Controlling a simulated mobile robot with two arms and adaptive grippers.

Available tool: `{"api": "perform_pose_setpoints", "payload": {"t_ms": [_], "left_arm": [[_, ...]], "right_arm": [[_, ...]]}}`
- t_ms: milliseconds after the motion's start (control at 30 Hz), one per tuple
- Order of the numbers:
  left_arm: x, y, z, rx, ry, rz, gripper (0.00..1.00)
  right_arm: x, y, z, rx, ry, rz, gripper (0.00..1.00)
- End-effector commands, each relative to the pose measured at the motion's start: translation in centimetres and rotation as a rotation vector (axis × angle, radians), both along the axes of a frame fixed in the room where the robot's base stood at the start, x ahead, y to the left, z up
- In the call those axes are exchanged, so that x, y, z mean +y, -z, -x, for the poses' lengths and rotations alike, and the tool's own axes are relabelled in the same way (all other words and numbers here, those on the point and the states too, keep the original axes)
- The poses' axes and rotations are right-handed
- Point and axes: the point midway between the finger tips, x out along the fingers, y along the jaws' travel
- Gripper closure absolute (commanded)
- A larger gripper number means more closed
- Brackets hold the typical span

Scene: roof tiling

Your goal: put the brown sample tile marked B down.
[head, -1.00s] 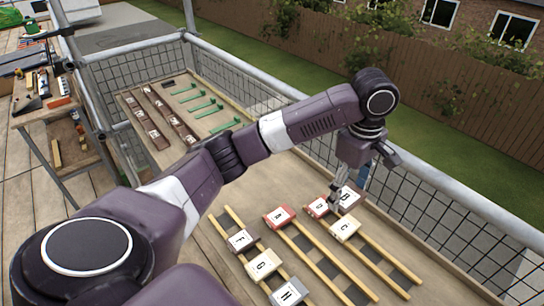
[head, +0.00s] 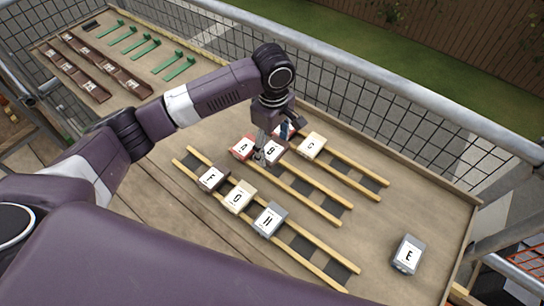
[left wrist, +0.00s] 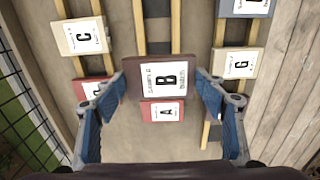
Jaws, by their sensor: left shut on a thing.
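The brown tile marked B (head: 275,151) is held by my left gripper (head: 265,153), with B facing up. In the left wrist view the tile (left wrist: 165,78) sits between the two blue-padded fingers, close to the camera. It is over the middle pair of wooden battens (head: 310,194), beside the red tile A (head: 241,147). Tile A also shows in the left wrist view (left wrist: 161,112), partly covered by tile B. I cannot tell whether tile B touches the battens. My right gripper is not in view.
Cream tile C (head: 312,146) and a partly hidden red tile are on the far battens. Tiles F (head: 211,179), G (head: 238,197) and H (head: 269,220) lie on the near battens. Grey tile E (head: 408,254) lies alone at right. Brown and green (head: 180,69) strips lie at the back left.

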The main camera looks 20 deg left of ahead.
Motion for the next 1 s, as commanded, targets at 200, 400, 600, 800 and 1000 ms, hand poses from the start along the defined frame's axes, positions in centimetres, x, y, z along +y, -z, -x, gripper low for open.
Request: {"api": "perform_pose_setpoints", "payload": {"t_ms": [200,400,600,800,1000], "left_arm": [[0.0,2.2,0.0,0.0,-0.001,0.0,0.64],[0.0,5.1,0.0,0.002,-0.001,-0.001,0.64],[0.0,6.3,-0.1,-0.002,0.0,0.001,0.64],[0.0,6.3,0.0,-0.002,0.0,0.001,0.64],[0.0,6.8,0.0,0.0,-0.001,0.0,0.64]], "right_arm": [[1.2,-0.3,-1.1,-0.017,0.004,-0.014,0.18],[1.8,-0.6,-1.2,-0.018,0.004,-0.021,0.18],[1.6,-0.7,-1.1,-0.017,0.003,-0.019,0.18],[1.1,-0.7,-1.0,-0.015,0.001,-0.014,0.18],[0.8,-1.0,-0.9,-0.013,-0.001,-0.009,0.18]]}}
